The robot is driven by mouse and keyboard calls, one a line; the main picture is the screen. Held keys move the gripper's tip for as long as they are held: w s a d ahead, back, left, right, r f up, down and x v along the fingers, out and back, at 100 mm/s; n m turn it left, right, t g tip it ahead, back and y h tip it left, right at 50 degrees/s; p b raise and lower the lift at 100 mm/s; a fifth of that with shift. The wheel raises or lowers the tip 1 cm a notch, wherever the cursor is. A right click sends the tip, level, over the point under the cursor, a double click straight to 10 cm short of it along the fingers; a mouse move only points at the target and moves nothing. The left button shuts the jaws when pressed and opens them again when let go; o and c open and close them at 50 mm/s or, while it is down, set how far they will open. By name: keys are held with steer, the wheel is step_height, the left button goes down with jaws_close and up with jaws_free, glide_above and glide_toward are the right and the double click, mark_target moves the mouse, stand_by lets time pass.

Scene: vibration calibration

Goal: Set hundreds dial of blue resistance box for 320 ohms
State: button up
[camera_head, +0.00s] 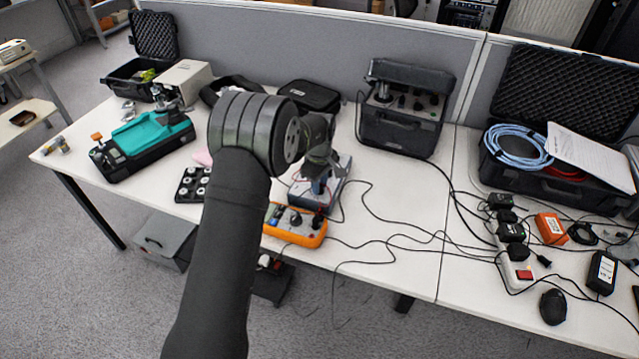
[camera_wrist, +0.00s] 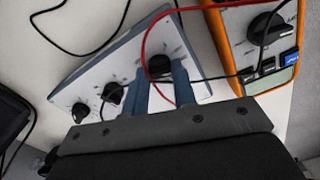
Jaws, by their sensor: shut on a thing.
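The blue resistance box (camera_head: 338,184) lies on the desk, partly hidden behind my arm. In the wrist view its pale top panel (camera_wrist: 133,66) and blue-grey edge show, with three black dial knobs in a slanting row. My gripper (camera_wrist: 164,74) points down at the panel, and its two blue fingers are shut on the dial knob (camera_wrist: 159,66) nearest the orange meter. The other knobs, the middle one (camera_wrist: 113,92) and the far-left one (camera_wrist: 80,112), are free. The dial markings are too small to read. In the head view my gripper (camera_head: 318,188) is over the box.
An orange meter (camera_head: 309,231) sits close in front of the box. A red lead (camera_wrist: 144,40) and black leads cross the panel near my fingers. A tray of small weights (camera_head: 191,184) and a teal device (camera_head: 150,136) stand left. Cables cover the desk to the right.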

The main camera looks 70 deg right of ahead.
steer(key=shift+m, duration=2.6)
steer(key=o, duration=1)
step_height(320, 180, up, 18)
steer(key=shift+f, duration=0.25)
step_height(320, 180, down, 18)
steer(key=shift+r, duration=0.25)
steer(key=shift+r, duration=0.1)
